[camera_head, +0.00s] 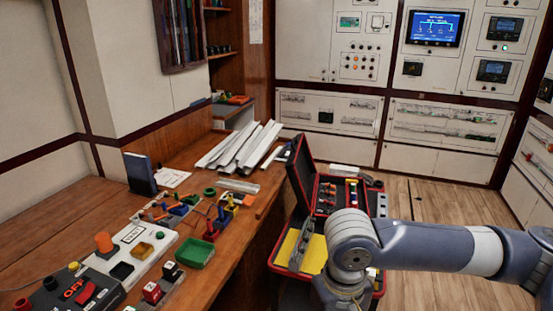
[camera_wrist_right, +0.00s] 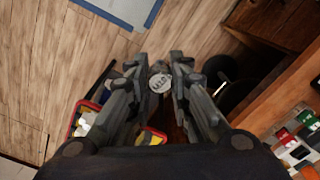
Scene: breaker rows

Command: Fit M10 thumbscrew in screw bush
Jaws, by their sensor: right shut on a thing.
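In the right wrist view my right gripper (camera_wrist_right: 160,76) is shut on a round grey disc with dark lettering on its face, which I take to be the M10 thumbscrew (camera_wrist_right: 159,84). It sits between the fingertips, its lettered face toward the camera. Wooden floor shows behind it, and the bench edge is off to the right. In the head view my right arm comes in from the right over the toolbox, and the gripper and thumbscrew are not clearly visible. I cannot pick out the screw bush in either view. My left gripper is not in view.
A wooden bench (camera_head: 229,252) carries a white panel (camera_head: 146,247), a black panel with a red switch (camera_head: 85,291), a green tray (camera_head: 195,252) and white trunking strips (camera_head: 243,147). An open toolbox (camera_head: 276,256) stands right of the bench. Floor (camera_head: 440,205) beyond is clear.

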